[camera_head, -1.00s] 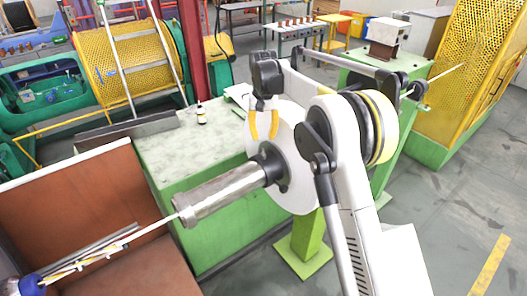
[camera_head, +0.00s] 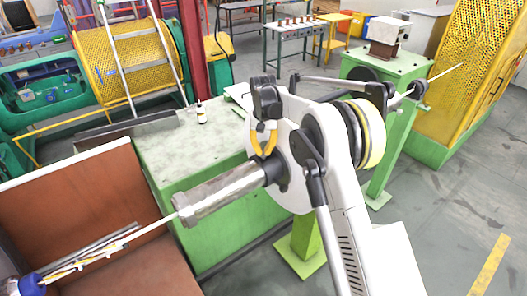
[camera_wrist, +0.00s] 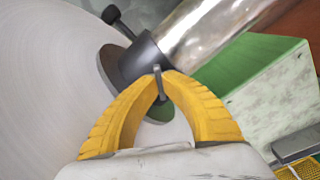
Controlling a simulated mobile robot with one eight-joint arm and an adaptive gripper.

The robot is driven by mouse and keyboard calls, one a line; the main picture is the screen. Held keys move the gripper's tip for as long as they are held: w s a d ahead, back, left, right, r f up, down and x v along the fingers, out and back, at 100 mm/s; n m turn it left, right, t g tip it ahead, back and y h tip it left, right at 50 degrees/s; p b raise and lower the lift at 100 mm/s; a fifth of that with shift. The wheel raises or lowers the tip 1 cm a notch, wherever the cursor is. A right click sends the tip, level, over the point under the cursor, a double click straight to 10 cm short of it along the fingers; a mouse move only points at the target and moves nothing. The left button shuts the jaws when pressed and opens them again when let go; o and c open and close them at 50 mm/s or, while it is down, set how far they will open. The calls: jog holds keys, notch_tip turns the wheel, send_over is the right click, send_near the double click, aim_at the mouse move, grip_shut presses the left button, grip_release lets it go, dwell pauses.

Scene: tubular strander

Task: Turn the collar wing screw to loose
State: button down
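A dark collar (camera_head: 274,167) sits on the steel shaft (camera_head: 222,193) against the white disc; it also shows in the wrist view (camera_wrist: 140,58). A small grey wing screw (camera_wrist: 158,84) stands out from the collar, between the tips of my gripper's yellow fingers (camera_wrist: 160,76). The fingertips are drawn together on the wing screw, and part of it is hidden by them. In the head view my gripper (camera_head: 263,155) reaches down to the collar from above; the screw is too small to make out there.
A black-knobbed stud (camera_wrist: 116,20) sticks out beside the collar. The large white disc (camera_wrist: 45,70) is close on the left in the wrist view. A green cabinet (camera_head: 190,150) stands behind the shaft. A thin rod (camera_head: 150,229) runs from the shaft's end.

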jog(key=shift+f+n+b, duration=0.15)
jog(key=shift+n+b, duration=0.4)
jog(key=shift+n, duration=1.05)
jog(key=c, duration=1.6)
grip_release()
jog(key=shift+r, duration=0.2)
notch_tip(320, 180, up, 12)
jog(key=shift+f, duration=0.1)
